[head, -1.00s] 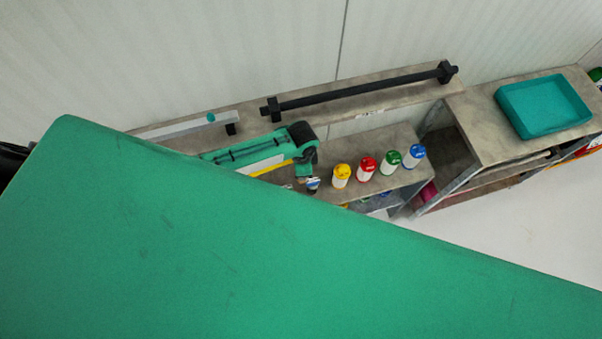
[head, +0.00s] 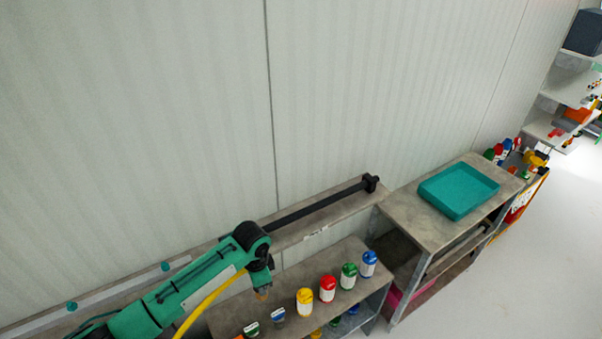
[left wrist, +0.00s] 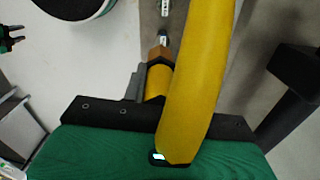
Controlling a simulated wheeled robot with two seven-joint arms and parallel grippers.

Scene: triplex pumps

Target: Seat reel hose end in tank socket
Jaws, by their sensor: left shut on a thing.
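The yellow hose (head: 208,297) runs along my left arm in the head view. It is large in the left wrist view (left wrist: 200,75). My left gripper (left wrist: 157,82) is shut on the hose end, whose brass-coloured tip (left wrist: 160,52) points away from the jaws. In the head view my left gripper (head: 262,283) hangs above the low shelf, left of the yellow-capped bottle. I cannot make out the tank socket. At the left edge of the wrist view, a small dark two-pronged part looks like my right gripper (left wrist: 12,35), prongs apart and empty.
The low shelf (head: 240,305) holds yellow (head: 305,302), red (head: 327,289), green (head: 349,276) and blue (head: 369,264) capped bottles. A black bar (head: 315,206) lies along the ledge behind. A teal tray (head: 458,192) rests on the bench at right. Open floor lies at lower right.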

